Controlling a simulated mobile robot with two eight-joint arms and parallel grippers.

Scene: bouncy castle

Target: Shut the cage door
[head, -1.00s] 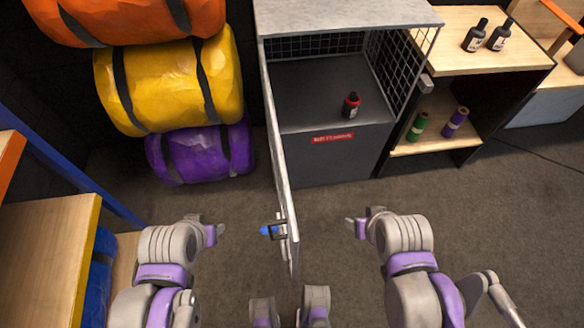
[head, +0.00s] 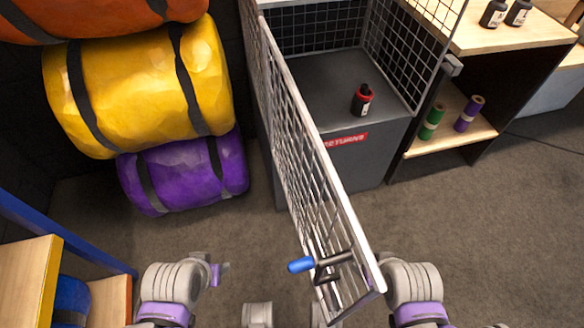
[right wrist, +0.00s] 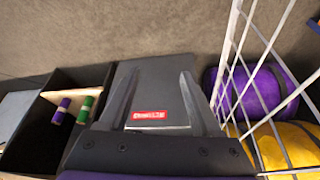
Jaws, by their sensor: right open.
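The cage door (head: 342,205) is a white wire-mesh panel hinged at the cage's left side. It stands open, angled toward me and to the right. A latch with a blue handle (head: 301,265) sits near its free edge. The cage (head: 345,165) is a dark grey box with mesh sides and a red label. A dark bottle with a red band (head: 362,100) stands inside. My right gripper (right wrist: 155,100) is open and empty, beside the door (right wrist: 233,40). In the head view its fingers are mostly hidden by the door's free edge. My left gripper (head: 221,273) is left of the door, apart from it.
Yellow (head: 140,85) and purple (head: 185,175) rolled bags are stacked at the left. A wooden shelf unit (head: 455,125) with green and purple rolls and dark bottles stands right of the cage. Carpet floor (head: 460,220) is clear at the right.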

